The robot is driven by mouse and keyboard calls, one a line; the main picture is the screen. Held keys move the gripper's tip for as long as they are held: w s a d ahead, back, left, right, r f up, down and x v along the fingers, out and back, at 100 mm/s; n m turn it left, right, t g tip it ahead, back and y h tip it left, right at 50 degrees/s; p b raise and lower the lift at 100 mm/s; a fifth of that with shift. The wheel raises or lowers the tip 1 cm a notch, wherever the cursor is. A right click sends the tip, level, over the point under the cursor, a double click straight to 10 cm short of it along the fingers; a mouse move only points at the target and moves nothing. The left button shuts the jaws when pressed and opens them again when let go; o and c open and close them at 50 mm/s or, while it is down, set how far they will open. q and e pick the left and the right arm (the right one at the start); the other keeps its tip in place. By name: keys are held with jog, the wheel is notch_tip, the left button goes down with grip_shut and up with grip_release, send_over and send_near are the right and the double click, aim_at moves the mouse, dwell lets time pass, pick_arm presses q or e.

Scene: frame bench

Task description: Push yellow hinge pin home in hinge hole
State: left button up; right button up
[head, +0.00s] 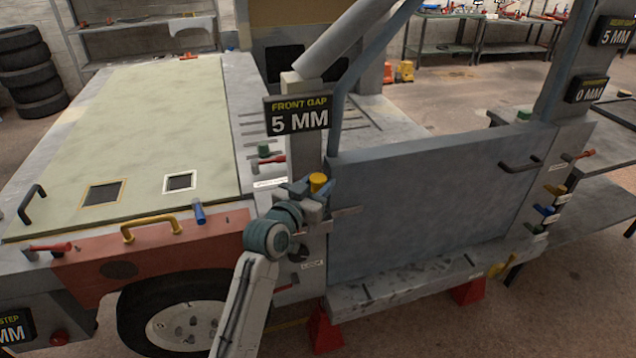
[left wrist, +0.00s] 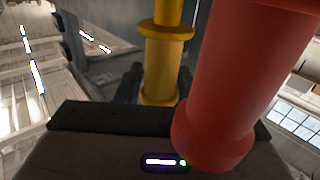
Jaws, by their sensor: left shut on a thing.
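The yellow hinge pin (head: 318,182) stands at the door's hinge edge, beside the post under the "FRONT GAP 5 MM" sign. My left gripper (head: 314,191) is shut on it, and the pin's yellow top shows above the jaws. In the left wrist view the yellow hinge pin (left wrist: 163,55) has a wide collar, and the dark fingers of my left gripper (left wrist: 158,90) stand on either side of its near end. The hinge hole is hidden, so I cannot tell how deep the pin sits. The blue-grey door (head: 430,200) is on the right. My right gripper is not in view.
A red handle (left wrist: 232,70) looms close to the camera in the left wrist view. A red-handled part (head: 270,160) sits on the post left of the pin. A blue cylinder (head: 199,211) and a yellow grab handle (head: 150,228) are on the front body.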

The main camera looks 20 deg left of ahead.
pick_arm(q)
jog(key=shift+f+b, duration=0.35)
jog(key=shift+f, duration=0.2)
jog(key=o, duration=1.2)
jog(key=shift+f, duration=0.1)
jog(key=b+v, duration=0.3)
jog(key=v, duration=0.8)
